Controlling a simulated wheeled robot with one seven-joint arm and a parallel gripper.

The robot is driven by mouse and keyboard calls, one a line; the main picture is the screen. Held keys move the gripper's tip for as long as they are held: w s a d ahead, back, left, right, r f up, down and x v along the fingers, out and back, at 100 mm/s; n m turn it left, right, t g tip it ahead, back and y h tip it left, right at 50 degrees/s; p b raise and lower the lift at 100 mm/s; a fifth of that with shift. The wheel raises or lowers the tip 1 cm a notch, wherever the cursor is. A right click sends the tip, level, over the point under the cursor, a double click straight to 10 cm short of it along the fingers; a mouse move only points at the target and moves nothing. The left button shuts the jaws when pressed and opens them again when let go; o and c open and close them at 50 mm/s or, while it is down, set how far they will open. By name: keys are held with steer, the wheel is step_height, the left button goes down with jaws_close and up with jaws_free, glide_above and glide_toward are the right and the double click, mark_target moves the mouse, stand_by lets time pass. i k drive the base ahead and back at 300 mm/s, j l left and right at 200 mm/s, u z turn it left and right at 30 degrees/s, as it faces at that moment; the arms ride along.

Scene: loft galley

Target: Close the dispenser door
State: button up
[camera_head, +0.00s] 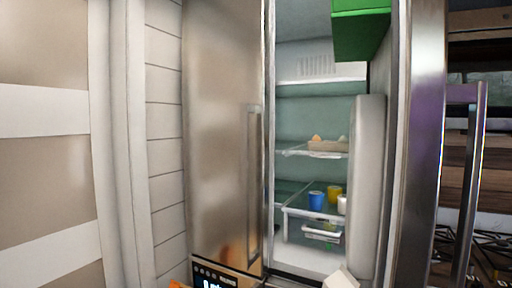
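The tall steel fridge door (220,120) on the left carries a black dispenser panel (225,277) with a lit display at the bottom edge of the picture. A vertical bar handle (253,185) is near its right edge. Its lower part is cut off, and I cannot tell whether it is fully shut or slightly ajar. The other fridge door (415,150), on the right, stands wide open, with its own handle (471,180) facing right. I cannot make out my gripper or its fingertips. A small pale piece and an orange bit show at the bottom edge, unclear.
The fridge inside shows glass shelves, a carton (327,146), a blue cup (316,200) and a yellow cup (334,193). A green box (360,30) is at the top right of the opening. A white panelled wall (165,150) stands left; dark wooden shelving (490,150) stands right.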

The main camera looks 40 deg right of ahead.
mark_target(397, 129)
steer(key=k+l+z, duration=0.1)
steer(key=l, duration=0.25)
steer(key=k+l, duration=0.15)
steer(key=l, duration=0.15)
steer(key=k+l+z, duration=0.15)
steer(key=l, duration=0.55)
steer(key=k+z, duration=0.05)
